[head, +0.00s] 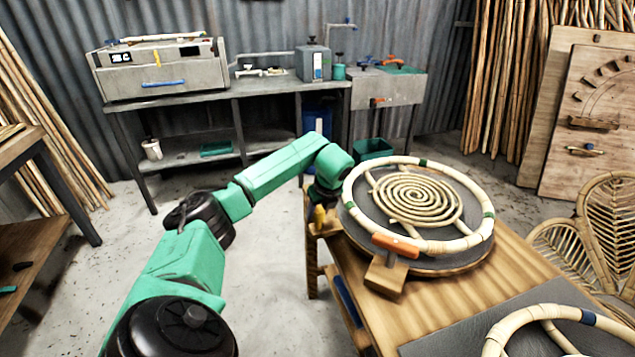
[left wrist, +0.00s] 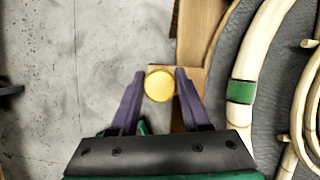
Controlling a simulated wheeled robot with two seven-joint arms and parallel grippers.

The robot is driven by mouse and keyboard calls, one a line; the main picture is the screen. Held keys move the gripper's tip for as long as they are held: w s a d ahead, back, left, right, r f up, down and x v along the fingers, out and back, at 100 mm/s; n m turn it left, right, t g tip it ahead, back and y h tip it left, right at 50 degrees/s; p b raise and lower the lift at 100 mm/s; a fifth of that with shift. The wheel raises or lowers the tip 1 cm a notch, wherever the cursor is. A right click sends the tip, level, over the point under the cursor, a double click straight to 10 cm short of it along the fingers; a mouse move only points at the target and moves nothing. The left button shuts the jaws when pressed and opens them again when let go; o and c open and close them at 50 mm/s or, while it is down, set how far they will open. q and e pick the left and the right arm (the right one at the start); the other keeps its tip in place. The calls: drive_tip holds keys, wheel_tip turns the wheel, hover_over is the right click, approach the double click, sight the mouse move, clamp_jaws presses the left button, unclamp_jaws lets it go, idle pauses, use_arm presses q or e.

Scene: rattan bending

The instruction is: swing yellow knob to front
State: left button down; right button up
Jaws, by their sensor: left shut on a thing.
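The round yellow knob (left wrist: 160,86) shows in the left wrist view between the two purple fingers of my left gripper (left wrist: 160,78), which is shut on it. In the head view the yellow knob (head: 320,214) is a small patch at the left side of the round bending jig, beside the workbench's left edge. My left gripper (head: 322,197) reaches down to it there, and its fingers are mostly hidden. My right gripper is out of view.
The dark round jig (head: 365,226) carries a rattan ring (head: 480,235) around a rattan spiral (head: 418,198). An orange handle (head: 396,246) on a wooden block (head: 386,275) stands at its front. Another rattan piece (head: 510,323) lies at the bench's (head: 430,305) front right. Concrete floor lies open left of the bench.

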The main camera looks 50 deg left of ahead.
use_arm(q)
drive_tip(key=shift+s+d+r, duration=0.1)
drive_tip(key=shift+d, duration=0.15)
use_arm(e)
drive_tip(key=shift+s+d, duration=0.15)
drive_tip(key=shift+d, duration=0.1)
use_arm(q)
drive_tip(key=shift+c, duration=1.8)
unclamp_jaws()
drive_tip(key=v, duration=1.4)
drive_tip(key=shift+r, duration=0.25)
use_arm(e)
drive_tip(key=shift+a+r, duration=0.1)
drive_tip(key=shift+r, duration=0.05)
use_arm(q)
drive_tip(key=shift+d, duration=0.1)
